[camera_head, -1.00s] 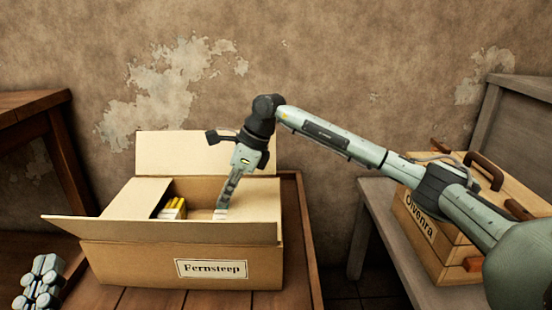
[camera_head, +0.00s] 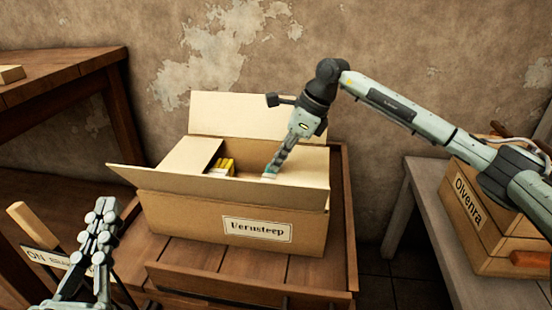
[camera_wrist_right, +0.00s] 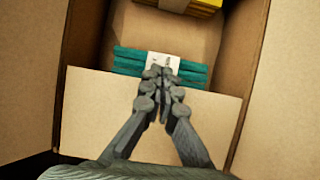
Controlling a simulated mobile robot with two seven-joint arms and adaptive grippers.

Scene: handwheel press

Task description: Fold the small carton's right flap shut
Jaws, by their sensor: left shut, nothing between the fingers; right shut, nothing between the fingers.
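The small carton (camera_head: 180,215), with a white label, stands on a wooden table. Its left flap (camera_head: 188,158) lies folded inward, its back flap (camera_head: 240,115) stands up, and its front flap (camera_head: 225,184) leans outward. The right flap (camera_head: 308,170) is folded inward, roughly level; it also shows in the right wrist view (camera_wrist_right: 105,105). My right gripper (camera_head: 269,174) is shut and empty, its tips at this flap's inner edge; I cannot tell if they touch. Beyond them lies a teal bundle with a white band (camera_wrist_right: 190,72). My left gripper (camera_head: 106,206) is shut and empty, left of the carton.
Yellow packs (camera_head: 224,167) lie inside the carton. A wooden crate (camera_head: 475,220) stands on a grey bench at right. A higher wooden table (camera_head: 75,68) is at back left. A wooden rail (camera_head: 235,284) runs in front of the carton.

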